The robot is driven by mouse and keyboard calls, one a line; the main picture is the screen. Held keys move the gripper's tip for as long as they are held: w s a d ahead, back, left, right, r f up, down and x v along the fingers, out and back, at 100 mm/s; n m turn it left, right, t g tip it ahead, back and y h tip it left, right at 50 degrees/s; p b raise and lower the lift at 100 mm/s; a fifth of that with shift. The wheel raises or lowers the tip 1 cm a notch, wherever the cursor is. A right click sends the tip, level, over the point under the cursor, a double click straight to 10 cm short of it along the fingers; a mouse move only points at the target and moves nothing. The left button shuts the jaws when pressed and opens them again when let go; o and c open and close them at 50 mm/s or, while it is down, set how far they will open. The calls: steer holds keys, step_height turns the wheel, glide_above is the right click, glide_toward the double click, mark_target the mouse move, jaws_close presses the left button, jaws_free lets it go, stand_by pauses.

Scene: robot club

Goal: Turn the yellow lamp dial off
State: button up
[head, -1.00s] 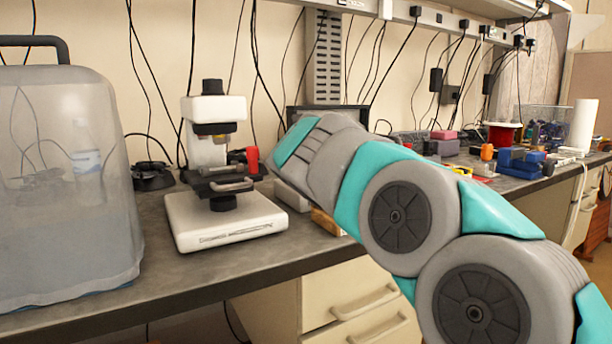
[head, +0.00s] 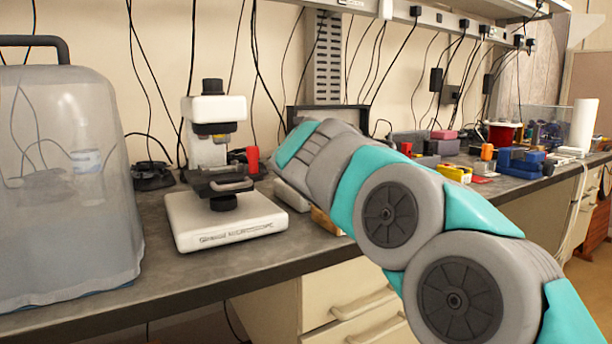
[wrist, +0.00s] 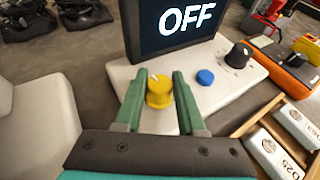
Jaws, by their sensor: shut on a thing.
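The yellow dial (wrist: 159,92) is on the sloped front of a white device (wrist: 140,118) in the wrist view. A white pointer mark shows near the top of the dial. The dark screen (wrist: 180,22) behind it reads "OFF". The green fingers of my gripper (wrist: 159,80) stand on either side of the dial and are shut on it. A blue button (wrist: 205,77) and a black knob (wrist: 240,56) are to its right on the same device. In the head view my arm hides the gripper and the dial.
A white microscope (head: 215,150) and a translucent covered case (head: 65,190) stand to the left on the bench. In the wrist view, a wooden tray (wrist: 262,118) with white boxes and an orange device (wrist: 300,68) are close on the right.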

jaws_close()
